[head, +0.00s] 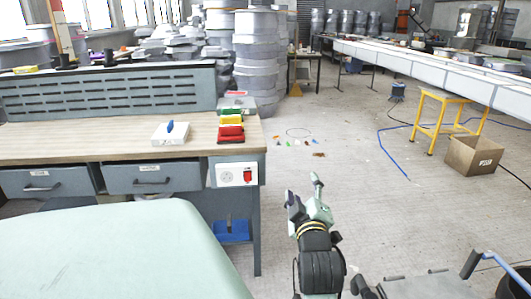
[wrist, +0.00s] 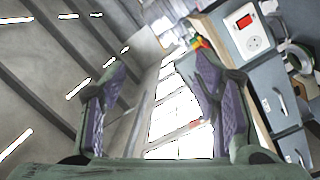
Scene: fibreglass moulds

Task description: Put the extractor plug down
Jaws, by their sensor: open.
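My gripper (head: 305,193) is raised in the air to the right of the workbench, apart from it, with its fingers pointing up. In the wrist view my gripper (wrist: 160,75) has its two purple-padded fingers spread wide, with nothing between them. I cannot make out the extractor plug for certain in either view. A socket panel (head: 237,174) with a red switch is on the workbench's right front; it also shows in the wrist view (wrist: 250,30). No plug shows in its socket.
The wooden-topped workbench (head: 80,143) carries a white block (head: 170,139) with a blue piece on top, and red, yellow and green items (head: 231,132). A pale green surface (head: 120,250) fills the near left. A cardboard box (head: 473,157) and yellow trestle (head: 432,122) stand right. Floor between is mostly clear.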

